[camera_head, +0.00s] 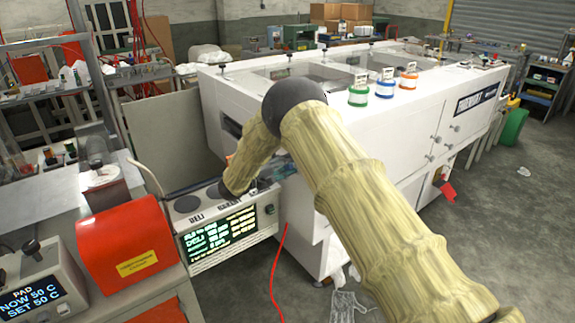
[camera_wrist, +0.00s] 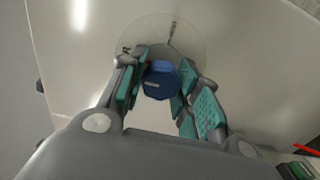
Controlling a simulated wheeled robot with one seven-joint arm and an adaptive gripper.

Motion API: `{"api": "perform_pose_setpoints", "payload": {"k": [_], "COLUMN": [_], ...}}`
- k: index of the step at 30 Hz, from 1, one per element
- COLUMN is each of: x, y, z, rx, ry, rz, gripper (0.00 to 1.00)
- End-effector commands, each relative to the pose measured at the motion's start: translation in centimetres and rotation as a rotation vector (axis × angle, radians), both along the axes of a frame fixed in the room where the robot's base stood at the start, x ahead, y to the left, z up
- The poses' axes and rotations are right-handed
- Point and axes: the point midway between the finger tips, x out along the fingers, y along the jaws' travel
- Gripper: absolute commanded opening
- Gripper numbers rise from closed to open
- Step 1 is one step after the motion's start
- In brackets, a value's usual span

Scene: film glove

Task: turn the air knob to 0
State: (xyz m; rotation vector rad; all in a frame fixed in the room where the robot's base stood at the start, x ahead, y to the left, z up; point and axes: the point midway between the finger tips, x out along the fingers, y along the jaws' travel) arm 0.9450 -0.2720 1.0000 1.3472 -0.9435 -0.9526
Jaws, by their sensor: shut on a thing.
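In the wrist view a blue faceted knob (camera_wrist: 162,80) with a small pale mark on its face sits on a round clear dial plate (camera_wrist: 192,40) on a white panel. A thin dark pointer line shows on the plate above the knob. My gripper (camera_wrist: 163,64) has its teal-padded fingers on either side of the knob and is shut on it. In the head view only part of my gripper (camera_head: 277,170) shows beyond my arm, low beside the white machine; the knob is hidden there.
A long white machine (camera_head: 240,100) fills the middle, with several coloured spools on top. A control box with a lit green display (camera_head: 222,235) stands in front. A red box (camera_head: 125,245) and a PAD unit (camera_head: 38,285) reading 50 C stand left. A red cable (camera_head: 275,265) hangs nearby.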

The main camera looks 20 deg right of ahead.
Motion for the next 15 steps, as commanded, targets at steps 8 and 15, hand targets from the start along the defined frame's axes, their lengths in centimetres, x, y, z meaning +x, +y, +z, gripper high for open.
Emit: {"api": "perform_pose_setpoints", "payload": {"k": [8, 15], "x": [0.03, 0.02], "y": [0.1, 0.08], "z": [-0.02, -0.02], "rx": [-0.002, -0.002], "ry": [0.007, 0.007], "rz": [0.002, 0.002], "gripper": [0.08, 0.48]}}
